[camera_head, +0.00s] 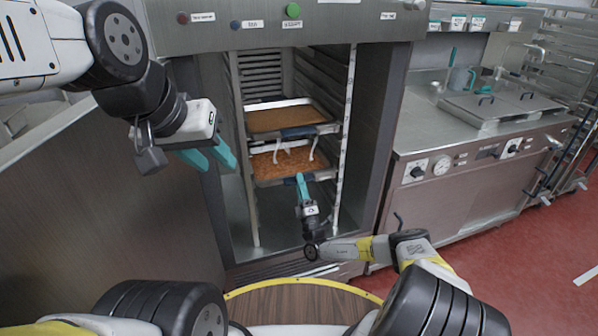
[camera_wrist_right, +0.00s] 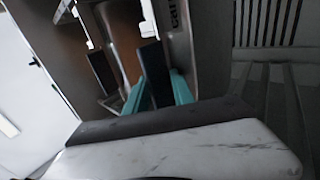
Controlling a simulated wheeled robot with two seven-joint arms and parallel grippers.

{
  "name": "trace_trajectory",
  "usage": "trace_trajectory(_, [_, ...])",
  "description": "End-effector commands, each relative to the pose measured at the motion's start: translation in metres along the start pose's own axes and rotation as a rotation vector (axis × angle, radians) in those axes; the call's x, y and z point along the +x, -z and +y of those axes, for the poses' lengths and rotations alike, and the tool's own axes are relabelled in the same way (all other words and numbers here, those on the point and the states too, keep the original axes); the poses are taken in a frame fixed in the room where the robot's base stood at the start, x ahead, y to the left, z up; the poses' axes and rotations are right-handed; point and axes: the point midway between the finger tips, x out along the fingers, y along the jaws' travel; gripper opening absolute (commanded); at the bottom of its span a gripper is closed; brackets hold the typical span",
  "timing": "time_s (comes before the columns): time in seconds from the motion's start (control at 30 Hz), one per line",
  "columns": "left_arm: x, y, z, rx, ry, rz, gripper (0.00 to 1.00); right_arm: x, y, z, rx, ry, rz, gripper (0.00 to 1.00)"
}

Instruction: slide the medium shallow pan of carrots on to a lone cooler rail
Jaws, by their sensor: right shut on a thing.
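The shallow pan of carrots (camera_head: 268,172), full of orange pieces, sits inside the open cooler cabinet, below another pan. My right gripper (camera_head: 301,178) reaches into the cabinet from below and is shut on the front edge of the carrot pan. The exact contact is hard to see there. My left gripper (camera_head: 208,158) is open and empty, in front of the cabinet's left side.
An upper pan (camera_head: 285,119) with brown contents sits just above. Rails (camera_head: 261,75) line the cabinet; the space below the carrot pan looks free. White curved pieces (camera_head: 283,147) show above the carrots. A steel kettle counter (camera_head: 455,140) stands right. A round wooden top (camera_head: 300,303) is in front.

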Motion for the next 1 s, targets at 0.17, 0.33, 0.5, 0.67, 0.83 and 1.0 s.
trace_trajectory(0.17, [0.0000, 0.0000, 0.0000, 0.000, 0.000, 0.000, 0.36, 0.0019, 0.0004, -0.0013, -0.001, -0.008, 0.001, 0.00])
trace_trajectory(0.33, [0.0000, 0.0000, 0.0000, 0.000, 0.000, 0.000, 0.36, 0.0024, -0.0003, -0.0043, -0.001, -0.011, 0.000, 0.00])
trace_trajectory(0.5, [0.0000, 0.0000, 0.0000, 0.000, 0.000, 0.000, 0.36, 0.0026, -0.0005, -0.0056, 0.000, -0.012, 0.000, 0.00])
trace_trajectory(0.67, [0.0000, 0.0000, 0.0000, 0.000, 0.000, 0.000, 0.36, 0.0025, -0.0004, -0.0056, 0.000, -0.011, 0.000, 0.00])
trace_trajectory(0.83, [0.0000, 0.0000, 0.0000, 0.000, 0.000, 0.000, 0.36, 0.0025, -0.0004, -0.0056, 0.000, -0.011, 0.000, 0.00])
trace_trajectory(1.0, [0.0000, 0.0000, 0.0000, 0.000, 0.000, 0.000, 0.36, 0.0022, -0.0002, -0.0061, 0.000, -0.009, 0.001, 0.55])
